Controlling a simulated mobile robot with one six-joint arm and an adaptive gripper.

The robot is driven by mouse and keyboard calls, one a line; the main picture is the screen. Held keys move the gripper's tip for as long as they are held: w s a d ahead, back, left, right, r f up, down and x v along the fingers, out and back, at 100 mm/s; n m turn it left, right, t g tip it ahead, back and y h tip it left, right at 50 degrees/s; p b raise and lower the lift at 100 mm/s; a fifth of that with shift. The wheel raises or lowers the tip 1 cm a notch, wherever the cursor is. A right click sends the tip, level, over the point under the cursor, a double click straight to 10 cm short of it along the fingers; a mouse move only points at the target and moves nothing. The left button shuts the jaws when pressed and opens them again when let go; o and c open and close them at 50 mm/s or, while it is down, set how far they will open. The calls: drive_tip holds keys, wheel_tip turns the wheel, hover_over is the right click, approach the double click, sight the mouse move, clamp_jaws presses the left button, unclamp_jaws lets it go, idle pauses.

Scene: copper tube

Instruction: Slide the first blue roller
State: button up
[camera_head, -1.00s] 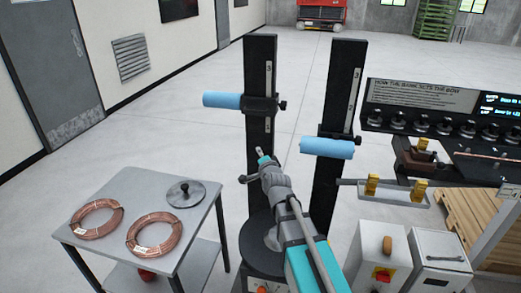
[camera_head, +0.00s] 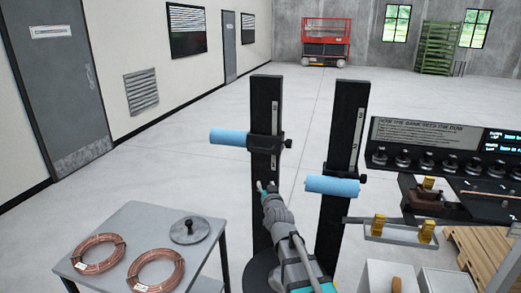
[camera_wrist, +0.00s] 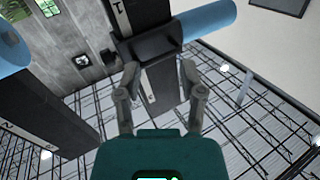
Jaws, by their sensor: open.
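Two blue rollers sit on upright black posts. The left roller (camera_head: 230,137) juts left from a black slide block on the left post (camera_head: 266,105). The right roller (camera_head: 331,186) sits lower on the right post (camera_head: 348,120). My gripper (camera_head: 265,187) is in front of the left post, below its slide block. In the wrist view, my gripper (camera_wrist: 160,80) has its fingers spread and empty, with the block (camera_wrist: 150,45) and left roller (camera_wrist: 208,20) beyond them. Part of the other roller (camera_wrist: 10,42) shows at the left edge. Contact with the post cannot be told.
A grey table (camera_head: 120,222) with copper coils (camera_head: 98,254) and a lidded disc (camera_head: 190,231) stands at the left. A bench (camera_head: 480,215) with a row of black knobs and brass pieces stands at the right. Open floor lies behind the posts.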

sight(261, 149)
drive_tip(key=r+n, duration=0.1)
drive_tip(key=n, duration=0.5)
drive_tip(key=r+n+t+p, duration=0.1)
drive_tip(key=r+n, duration=0.1)
drive_tip(key=n, duration=0.5)
drive_tip(key=r+n+t, duration=0.1)
drive_tip(key=r+n, duration=0.1)
drive_tip(key=n, duration=0.4)
drive_tip(key=shift+w+n+h+p, duration=0.3)
drive_tip(key=shift+w+h+p, duration=0.05)
drive_tip(key=shift+h+p, duration=0.05)
drive_tip(key=shift+w, duration=0.1)
drive_tip(key=w, duration=0.4)
drive_tip(key=w+r+p, duration=0.1)
drive_tip(key=w, duration=0.4)
drive_tip(key=w+a+r+p, duration=0.1)
drive_tip(key=w, duration=0.3)
drive_tip(key=shift+w+a+r, duration=0.1)
drive_tip(key=shift+w+r, duration=0.05)
drive_tip(key=shift+w, duration=0.1)
clamp_jaws()
